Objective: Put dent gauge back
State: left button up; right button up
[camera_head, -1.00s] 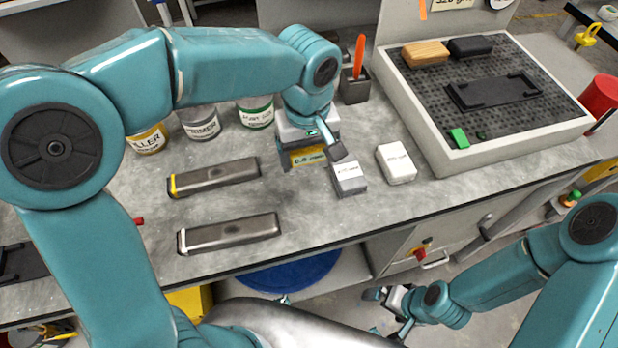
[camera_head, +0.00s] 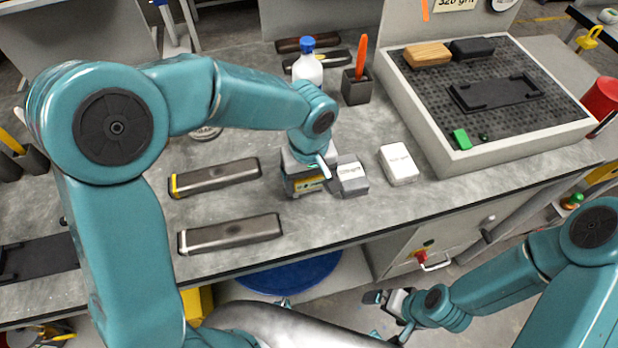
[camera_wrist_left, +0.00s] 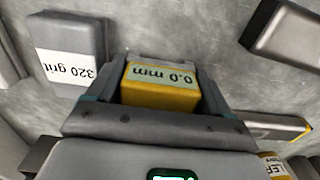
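The dent gauge (camera_head: 300,184) is a small yellow block with a pale display. In the left wrist view the gauge (camera_wrist_left: 160,85) reads 0.0 mm and sits between both fingers, with no clear gap beside them. My left gripper (camera_head: 305,180) is shut on it, low over the grey bench, just left of the 320 grit block (camera_head: 352,180). I cannot tell whether the gauge touches the bench. My right gripper (camera_head: 374,312) is open and empty, low in front of the bench.
Two dark metal bars (camera_head: 215,177) (camera_head: 230,233) lie left of the gauge. A white block (camera_head: 398,164) lies right of the 320 grit block. A perforated tray (camera_head: 435,150) stands at right. A pen cup (camera_head: 356,87) and white bottle (camera_head: 308,68) stand behind. The bench's front edge is clear.

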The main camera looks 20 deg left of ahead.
pick_arm(q)
jog(key=shift+o, duration=1.3)
jog(key=shift+r, duration=0.2)
notch_tip(320, 180, up, 12)
jog(key=shift+p, duration=0.45)
